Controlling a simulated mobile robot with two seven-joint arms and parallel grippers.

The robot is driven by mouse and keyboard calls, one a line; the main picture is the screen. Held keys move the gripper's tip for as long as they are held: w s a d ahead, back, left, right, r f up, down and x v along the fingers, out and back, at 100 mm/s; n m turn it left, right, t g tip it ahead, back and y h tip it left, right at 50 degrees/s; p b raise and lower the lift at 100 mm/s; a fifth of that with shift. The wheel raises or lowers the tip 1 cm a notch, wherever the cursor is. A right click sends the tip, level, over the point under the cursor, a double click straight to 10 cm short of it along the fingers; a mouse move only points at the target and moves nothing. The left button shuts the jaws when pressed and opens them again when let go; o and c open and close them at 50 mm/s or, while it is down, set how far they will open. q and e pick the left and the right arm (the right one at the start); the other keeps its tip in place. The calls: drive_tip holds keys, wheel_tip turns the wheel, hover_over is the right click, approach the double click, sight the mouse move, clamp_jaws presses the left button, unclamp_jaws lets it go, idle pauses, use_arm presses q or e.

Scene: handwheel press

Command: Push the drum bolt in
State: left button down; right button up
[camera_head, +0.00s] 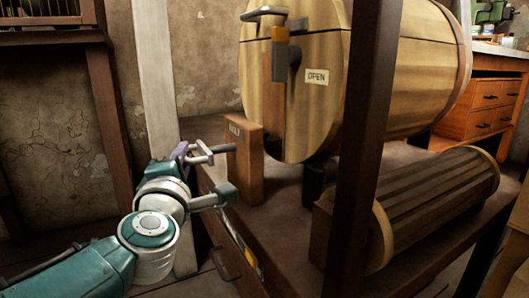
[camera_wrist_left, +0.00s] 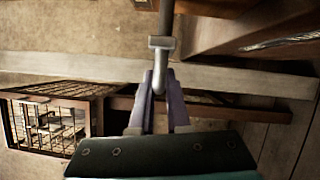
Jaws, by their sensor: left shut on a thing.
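My left gripper (camera_head: 186,151) is at the outer, left end of the bolt. The bolt's inner end is hidden by the post. My right gripper is not in view.
A dark upright beam (camera_head: 362,130) stands in front of the drum. A slatted roller (camera_head: 438,200) lies at lower right on the dark frame. A pale post (camera_head: 157,85) rises behind my left arm. A wooden drawer cabinet (camera_head: 490,95) stands at far right.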

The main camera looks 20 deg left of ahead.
sight(204, 159)
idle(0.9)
use_arm(q)
drive_tip(key=shift+w+d, duration=0.15)
drive_tip(key=shift+w, duration=0.05)
drive_tip(key=w+d+b, duration=0.1)
drive_tip(key=w+d, duration=0.1)
drive_tip(key=w, duration=0.1)
drive_tip(key=shift+d, duration=0.35)
drive_tip(key=shift+s+a, duration=0.1)
drive_tip(key=c, duration=1.3)
unclamp_jaws()
drive_tip(key=shift+a, duration=0.1)
drive_tip(key=o, duration=0.4)
drive_tip(key=shift+d, duration=0.2)
drive_tip(key=shift+a, duration=0.1)
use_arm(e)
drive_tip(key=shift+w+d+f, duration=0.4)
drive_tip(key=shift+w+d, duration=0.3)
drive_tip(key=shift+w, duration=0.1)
